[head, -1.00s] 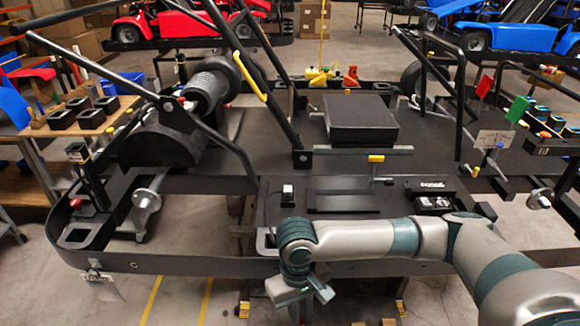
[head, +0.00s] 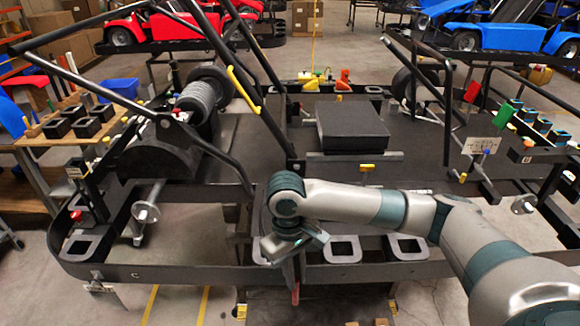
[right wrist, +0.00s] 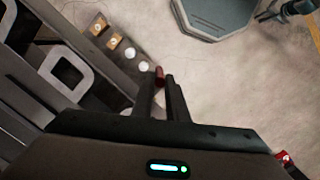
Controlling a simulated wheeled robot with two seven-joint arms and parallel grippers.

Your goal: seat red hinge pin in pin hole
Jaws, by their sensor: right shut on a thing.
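My right gripper (head: 292,278) hangs at the front rail of the kart frame in the head view, pointing down. It is shut on a red hinge pin (head: 295,293), whose red end shows below the fingers. In the right wrist view the red pin (right wrist: 160,76) sits at the tips of the two dark fingers (right wrist: 165,95). The pin is apart from the pale floor behind it. I cannot pick out the pin hole for certain. My left gripper is not in view.
The front rail (head: 200,275) has square openings (head: 342,248) beside the gripper. The wrist view shows tan square pieces (right wrist: 98,27) and white round ones (right wrist: 130,53) on a bar left of the fingers. A black box (head: 350,127) stands on the kart deck.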

